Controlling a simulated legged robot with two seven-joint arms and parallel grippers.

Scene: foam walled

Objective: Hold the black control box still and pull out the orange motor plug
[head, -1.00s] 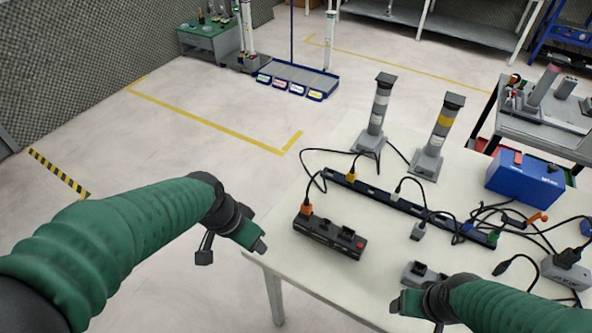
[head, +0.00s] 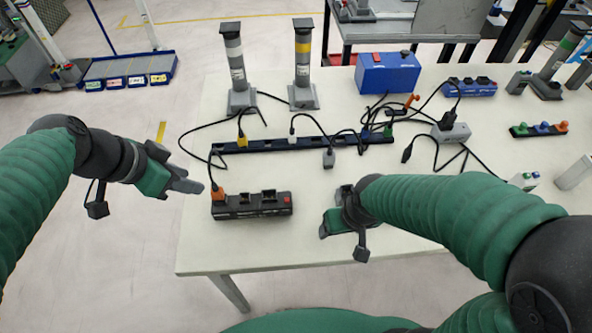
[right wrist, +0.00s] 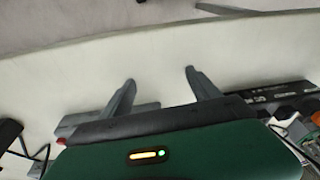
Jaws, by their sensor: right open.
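The black control box (head: 262,206) lies on the table near its front left part. The orange motor plug (head: 217,194) sits upright in its left end, with a black cable rising from it. My left gripper (head: 196,186) is just left of the plug and looks apart from it; its finger gap is not clear. A black box with pale lettering (right wrist: 275,92) shows at the right there.
A black power strip (head: 285,144) with several plugs and loose cables lies behind the box. Two grey posts (head: 237,75) (head: 303,70) and a blue case (head: 388,72) stand farther back. The table's front strip (head: 260,248) is clear.

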